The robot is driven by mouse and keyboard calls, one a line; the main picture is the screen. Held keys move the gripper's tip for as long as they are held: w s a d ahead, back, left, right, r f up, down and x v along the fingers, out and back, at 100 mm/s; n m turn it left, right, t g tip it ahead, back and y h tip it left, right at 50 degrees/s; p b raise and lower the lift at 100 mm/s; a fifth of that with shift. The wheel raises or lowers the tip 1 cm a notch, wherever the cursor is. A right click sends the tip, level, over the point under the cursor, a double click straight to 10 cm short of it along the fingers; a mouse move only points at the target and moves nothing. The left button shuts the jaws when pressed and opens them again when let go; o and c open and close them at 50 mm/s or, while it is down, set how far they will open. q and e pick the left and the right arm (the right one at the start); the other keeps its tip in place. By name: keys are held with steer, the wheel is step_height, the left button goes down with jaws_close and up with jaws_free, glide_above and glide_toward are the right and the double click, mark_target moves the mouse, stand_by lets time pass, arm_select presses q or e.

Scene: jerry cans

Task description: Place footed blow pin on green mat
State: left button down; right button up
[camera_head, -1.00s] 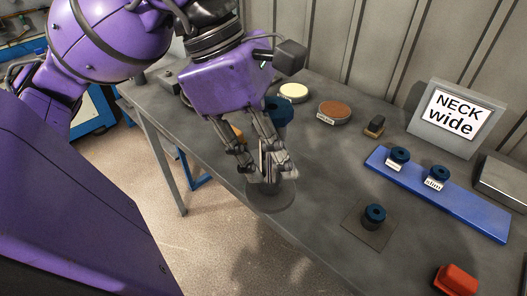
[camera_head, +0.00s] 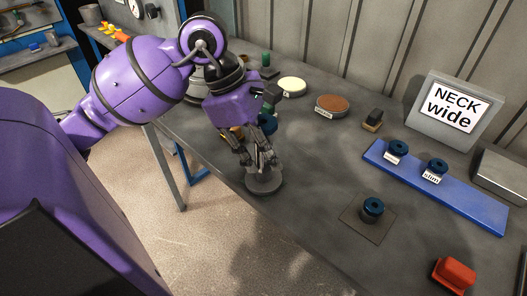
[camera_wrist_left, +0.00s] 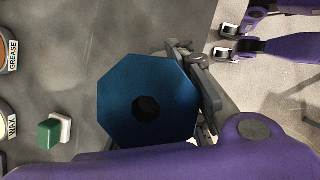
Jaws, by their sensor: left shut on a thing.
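My left gripper (camera_head: 262,158) is shut around the stem of the footed blow pin, near the front left edge of the table. The pin's round grey foot (camera_head: 264,184) is below the fingers; I cannot tell if it touches the table. A blue octagonal piece with a dark central hole, seemingly the pin's top (camera_wrist_left: 150,100), fills the middle of the left wrist view and partly hides the fingers. The pin looks about upright. I see no clearly green mat; a dark square mat (camera_head: 352,217) lies on the table to the right. My right gripper is not in view.
A blue-topped piece (camera_head: 372,208) stands on the square mat. A blue tray (camera_head: 470,203) holds two labelled blue pieces. A "NECK wide" sign (camera_head: 450,108), a red block (camera_head: 455,273) and round tins (camera_head: 332,105) stand around. The table between foot and mat is clear.

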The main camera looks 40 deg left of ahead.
arm_select(q)
steer(key=shift+f, duration=0.3)
steer(key=c, duration=1.4)
jaws_free()
steer(key=shift+r, duration=0.2)
steer(key=shift+a+r, duration=0.1)
steer(key=shift+r, duration=0.2)
steer(key=v, duration=1.1)
steer(key=shift+r, duration=0.25)
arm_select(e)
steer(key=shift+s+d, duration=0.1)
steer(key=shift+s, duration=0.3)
arm_select(q)
steer(key=shift+a, duration=0.15)
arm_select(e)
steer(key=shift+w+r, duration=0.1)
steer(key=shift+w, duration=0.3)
arm_select(q)
steer(key=shift+s+f, duration=0.1)
